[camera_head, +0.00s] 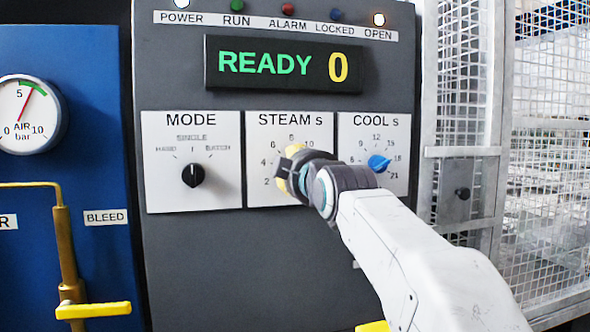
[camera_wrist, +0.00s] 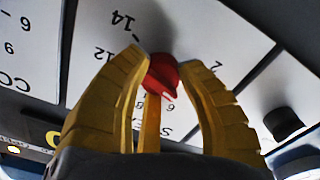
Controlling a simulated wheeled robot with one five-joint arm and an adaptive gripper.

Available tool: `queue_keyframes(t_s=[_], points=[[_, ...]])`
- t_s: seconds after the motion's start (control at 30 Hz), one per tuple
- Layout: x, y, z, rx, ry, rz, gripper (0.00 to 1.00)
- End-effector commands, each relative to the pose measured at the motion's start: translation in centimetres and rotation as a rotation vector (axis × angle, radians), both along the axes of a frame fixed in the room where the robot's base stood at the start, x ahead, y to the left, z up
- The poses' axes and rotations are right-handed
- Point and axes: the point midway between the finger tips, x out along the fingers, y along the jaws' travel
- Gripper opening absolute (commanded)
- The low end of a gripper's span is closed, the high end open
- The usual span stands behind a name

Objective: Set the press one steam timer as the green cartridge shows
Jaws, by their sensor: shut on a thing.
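The STEAM s panel (camera_head: 320,126) is a white dial plate on the dark press front, between MODE and COOL s. My gripper (camera_head: 288,174) is at its dial and hides the knob in the head view. In the wrist view my gripper (camera_wrist: 160,62) has its yellow fingers closed around the red steam knob (camera_wrist: 163,75). The numerals 12, 14 and 2 show around it there. The knob's pointer direction cannot be read. The green cartridge is not in view.
The display (camera_head: 284,65) reads READY 0. The POWER (camera_head: 181,4) and OPEN (camera_head: 379,19) lamps are lit. The blue COOL knob (camera_head: 379,164) is close right of my gripper; the black MODE knob (camera_head: 193,175) is left. A mesh guard (camera_head: 465,75) stands at right.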

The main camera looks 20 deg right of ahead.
Motion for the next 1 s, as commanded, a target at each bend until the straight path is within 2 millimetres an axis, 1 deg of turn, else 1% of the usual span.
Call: queue_keyframes(t_s=[0.03, 0.37, 0.87, 0.9, 1.0], points=[[-0.11, 0.04, 0.50, -0.025, -0.013, 0.000, 0.02], [-0.10, 0.05, 0.51, -0.130, -0.013, 0.000, 0.02], [-0.11, 0.06, 0.50, -0.144, -0.013, 0.000, 0.02], [-0.10, 0.06, 0.50, -0.144, -0.013, 0.000, 0.37], [-0.09, 0.05, 0.41, -0.144, -0.011, 0.000, 0.46]])
